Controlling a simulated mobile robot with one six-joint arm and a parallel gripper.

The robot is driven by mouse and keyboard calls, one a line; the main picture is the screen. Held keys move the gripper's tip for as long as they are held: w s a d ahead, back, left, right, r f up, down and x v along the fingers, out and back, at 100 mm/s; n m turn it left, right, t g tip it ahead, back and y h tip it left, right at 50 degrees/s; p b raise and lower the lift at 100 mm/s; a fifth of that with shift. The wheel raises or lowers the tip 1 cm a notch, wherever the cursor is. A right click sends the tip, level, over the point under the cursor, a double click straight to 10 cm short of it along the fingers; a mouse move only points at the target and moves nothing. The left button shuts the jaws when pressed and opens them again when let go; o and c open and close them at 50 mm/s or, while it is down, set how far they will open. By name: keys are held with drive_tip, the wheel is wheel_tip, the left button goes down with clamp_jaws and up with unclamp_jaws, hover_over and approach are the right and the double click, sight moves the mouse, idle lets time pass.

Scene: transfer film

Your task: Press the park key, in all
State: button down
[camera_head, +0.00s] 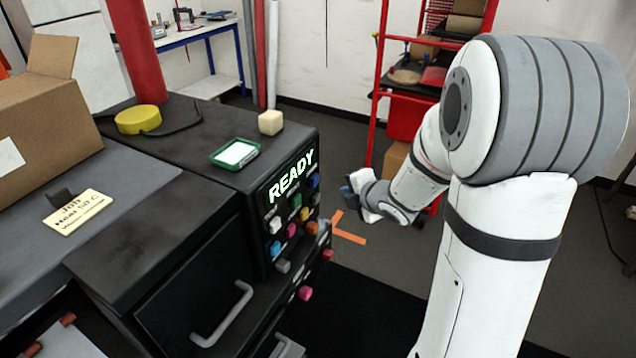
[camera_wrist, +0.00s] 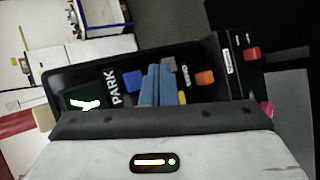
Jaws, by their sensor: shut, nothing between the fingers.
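The black control panel (camera_head: 262,205) has a lit display (camera_head: 292,175) reading READY, with several coloured keys below it. In the wrist view, a large PARK label (camera_wrist: 109,86) stands beside a blue key (camera_wrist: 132,80). I cannot tell from the head view which key carries that label, as the small labels there are unreadable. My gripper (camera_head: 352,188) is shut and empty, to the right of the panel and apart from it in the head view. Its fingers (camera_wrist: 158,84) cover part of the keys in the wrist view.
An orange key (camera_wrist: 205,78) and a red knob (camera_wrist: 252,53) show farther right in the wrist view. A green-framed tray (camera_head: 235,153), a cream block (camera_head: 270,122) and a yellow disc (camera_head: 138,120) are on the machine top. A red rack (camera_head: 380,80) stands behind my arm.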

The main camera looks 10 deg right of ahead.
sight(315, 180)
drive_tip(key=shift+w+a+b, duration=0.35)
drive_tip(key=shift+w+a, duration=0.4)
drive_tip(key=shift+a, duration=0.3)
drive_tip(key=shift+w+a+b, duration=0.3)
drive_tip(key=shift+w+a, duration=0.4)
drive_tip(key=shift+a, duration=0.3)
idle(0.5)
drive_tip(key=shift+w+a, duration=0.3)
drive_tip(key=shift+a, duration=0.05)
drive_tip(key=shift+w+a+b, duration=0.25)
drive_tip(key=shift+a+b, duration=0.15)
drive_tip(key=shift+b, duration=0.1)
idle(0.6)
drive_tip(key=shift+d, duration=0.15)
drive_tip(key=shift+s+d, duration=0.5)
drive_tip(key=shift+d, duration=0.1)
